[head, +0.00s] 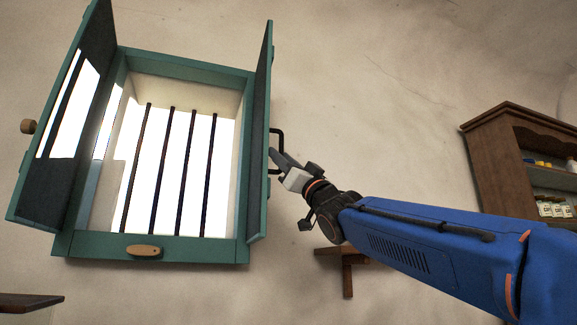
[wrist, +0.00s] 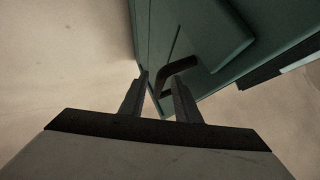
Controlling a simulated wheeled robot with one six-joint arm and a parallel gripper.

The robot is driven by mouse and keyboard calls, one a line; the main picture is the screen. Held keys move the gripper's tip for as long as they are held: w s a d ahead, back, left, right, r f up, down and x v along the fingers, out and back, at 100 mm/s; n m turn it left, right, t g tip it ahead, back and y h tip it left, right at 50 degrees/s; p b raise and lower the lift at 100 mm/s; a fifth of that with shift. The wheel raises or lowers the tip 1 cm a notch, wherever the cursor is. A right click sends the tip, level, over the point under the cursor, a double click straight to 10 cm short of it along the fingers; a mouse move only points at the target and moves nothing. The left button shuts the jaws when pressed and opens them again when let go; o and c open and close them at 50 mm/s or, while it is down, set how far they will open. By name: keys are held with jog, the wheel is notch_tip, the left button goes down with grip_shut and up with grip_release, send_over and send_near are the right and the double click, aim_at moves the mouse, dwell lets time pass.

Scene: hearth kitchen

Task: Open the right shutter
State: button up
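The right shutter (head: 262,130) is a teal panel on the right side of the window. It stands swung out from the frame and shows nearly edge-on in the head view. Its dark bar handle (head: 282,139) is on the face turned to the right. My gripper (head: 274,156) is at this handle, with the arm reaching in from the right. In the wrist view the shutter (wrist: 200,35) fills the upper middle. The handle (wrist: 178,66) runs down between my gripper's fingers (wrist: 160,78), which stand apart. I cannot tell whether either finger touches it.
The left shutter (head: 60,115) also stands swung out, with a round wooden knob (head: 28,126). Dark vertical bars (head: 172,150) cross the bright opening. A wooden latch (head: 143,250) sits on the bottom frame. A wooden wall cabinet (head: 490,150) is at right. The wall between is mostly bare.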

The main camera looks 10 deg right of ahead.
jog(key=v, duration=1.7)
jog(key=shift+s+f, duration=0.15)
